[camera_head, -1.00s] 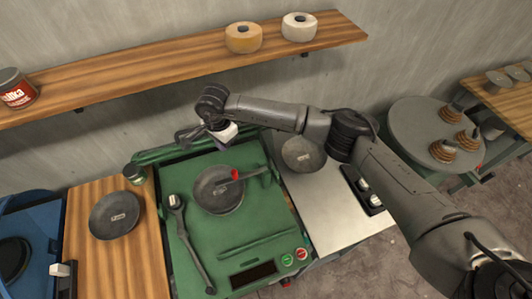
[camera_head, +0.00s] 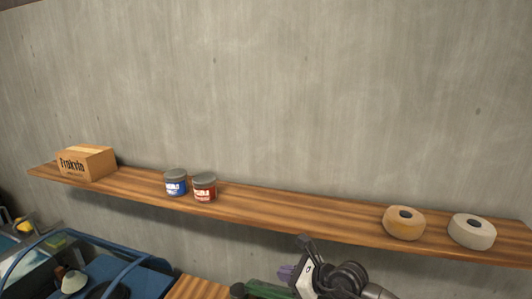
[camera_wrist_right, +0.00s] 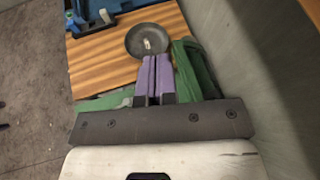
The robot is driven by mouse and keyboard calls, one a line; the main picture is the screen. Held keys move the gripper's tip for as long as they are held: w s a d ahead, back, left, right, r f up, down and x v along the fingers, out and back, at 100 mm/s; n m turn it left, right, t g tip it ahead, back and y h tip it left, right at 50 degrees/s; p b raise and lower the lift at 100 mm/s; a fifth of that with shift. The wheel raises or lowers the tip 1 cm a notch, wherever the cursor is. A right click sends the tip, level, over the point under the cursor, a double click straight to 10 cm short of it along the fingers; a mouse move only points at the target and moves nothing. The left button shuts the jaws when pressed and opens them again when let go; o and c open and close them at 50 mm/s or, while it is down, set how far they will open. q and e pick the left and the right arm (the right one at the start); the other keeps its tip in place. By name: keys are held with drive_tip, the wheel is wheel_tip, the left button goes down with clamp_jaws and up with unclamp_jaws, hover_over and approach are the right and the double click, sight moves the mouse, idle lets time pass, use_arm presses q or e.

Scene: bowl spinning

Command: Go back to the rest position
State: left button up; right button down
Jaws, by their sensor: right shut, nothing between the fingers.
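My right gripper (camera_head: 286,272) shows at the bottom of the head view, below the wall shelf, with purple fingertips and part of my arm beside it. In the right wrist view its two purple fingers (camera_wrist_right: 154,76) lie side by side, shut and empty. My left gripper is in neither view.
A wooden wall shelf (camera_head: 290,211) carries a cardboard box (camera_head: 86,163), a blue-labelled can (camera_head: 176,183), a red-labelled can (camera_head: 204,188), an orange roll (camera_head: 404,223) and a white roll (camera_head: 472,232).

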wheel_tip(320, 180, up, 20)
drive_tip(key=s+a+m+t+y, duration=0.15)
drive_tip(key=m+t+y, duration=0.35)
drive_tip(key=m+t, duration=0.5)
drive_tip(key=s+d+r+m+t+h, duration=0.2)
drive_tip(key=d+r+m+t+h, duration=0.15)
drive_tip(key=m+h, duration=0.65)
drive_tip(key=s+d+r+m+t+h, duration=0.35)
drive_tip(key=d+m+h, duration=0.2)
drive_tip(key=m, duration=0.85)
drive_tip(key=s+d+f+m+g, duration=0.4)
drive_tip(key=s+f, duration=0.4)
drive_tip(key=f, duration=0.6)
drive_tip(key=s+d+f+m+g, duration=0.2)
drive_tip(key=s+f+m+g, duration=0.2)
drive_tip(key=s+f+g, duration=0.7)
drive_tip(key=s+d+f+m+g, duration=0.1)
drive_tip(key=s+d+f+m, duration=0.35)
drive_tip(key=f, duration=1.15)
drive_tip(key=s+a+f+g, duration=0.1)
drive_tip(key=s+f+g, duration=0.1)
drive_tip(key=s+f, duration=0.45)
drive_tip(key=s+a+f+g, duration=0.1)
drive_tip(key=s+f+g, duration=0.15)
drive_tip(key=s, duration=0.65)
wheel_tip(320, 180, up, 12)
drive_tip(key=p, duration=1.3)
drive_tip(key=shift+s+d, duration=0.2)
drive_tip(key=shift+m, duration=0.25)
